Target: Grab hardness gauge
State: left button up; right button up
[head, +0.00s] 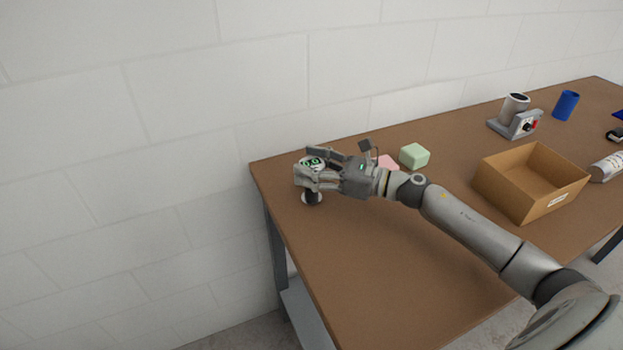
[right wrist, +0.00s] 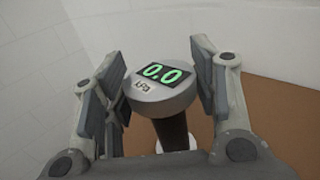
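The hardness gauge (right wrist: 163,92) has a round grey head with a green "0.0" display and a kPa label, on a dark stem. In the head view its head (head: 308,164) shows at the table's far left corner, partly covered by my right gripper, with its dark and white lower part below. My right gripper (head: 313,168) reaches around the gauge. In the right wrist view its fingers (right wrist: 160,85) stand spread on both sides of the gauge head, with a gap to the stem; contact with the head is unclear. My left gripper is not in view.
A green foam block (head: 414,156) and a partly hidden pink block (head: 388,162) lie behind my right wrist. An open cardboard box (head: 545,205), a grey device (head: 515,122) and a blue cylinder (head: 565,105) stand farther right. The table (head: 350,265) is clear in front.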

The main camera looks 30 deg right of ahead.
jog(key=c, duration=0.7)
jog(key=shift+r, duration=0.1)
